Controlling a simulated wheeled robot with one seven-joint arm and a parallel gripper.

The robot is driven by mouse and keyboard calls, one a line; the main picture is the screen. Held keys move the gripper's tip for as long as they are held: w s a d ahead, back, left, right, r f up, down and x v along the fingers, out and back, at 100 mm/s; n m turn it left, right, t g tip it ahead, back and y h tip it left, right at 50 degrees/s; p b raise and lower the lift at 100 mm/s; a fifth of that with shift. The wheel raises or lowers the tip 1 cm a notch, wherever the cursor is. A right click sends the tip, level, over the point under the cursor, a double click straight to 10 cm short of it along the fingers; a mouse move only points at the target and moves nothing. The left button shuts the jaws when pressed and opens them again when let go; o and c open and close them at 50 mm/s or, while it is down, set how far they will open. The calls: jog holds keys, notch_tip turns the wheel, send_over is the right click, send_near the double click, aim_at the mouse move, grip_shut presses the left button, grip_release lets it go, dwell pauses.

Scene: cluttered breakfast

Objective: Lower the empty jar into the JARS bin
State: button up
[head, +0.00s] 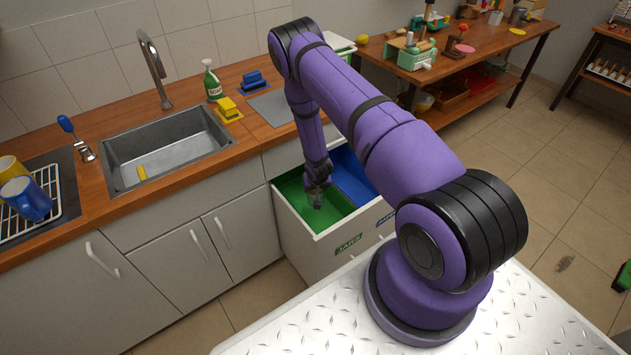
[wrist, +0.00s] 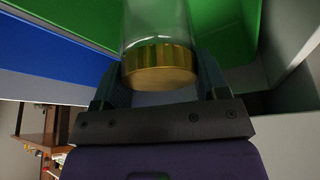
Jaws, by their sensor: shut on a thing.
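The empty jar (wrist: 160,25) is clear glass with a gold lid (wrist: 160,66) and shows in the wrist view between the two fingers. My gripper (wrist: 155,80) is shut on it at the lid end. In the head view my gripper (head: 318,185) points down into the green JARS bin (head: 292,190), in the pulled-out drawer. The jar is small and dark there, below the fingers. The green JARS label (head: 348,244) is on the drawer front. I cannot tell whether the jar touches the bin floor.
A blue bin (head: 350,175) sits beside the green one in the same drawer. The drawer's white rim (head: 312,236) stands around both. The counter (head: 180,140) with the sink (head: 165,150) is to the left, and a wooden shelf table (head: 470,50) is at the back right.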

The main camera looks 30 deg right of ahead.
jog(key=shift+f, duration=3.85)
jog(key=shift+f, duration=0.55)
jog(key=o, duration=1.1)
jog(key=v, duration=1)
jog(key=shift+r, duration=0.35)
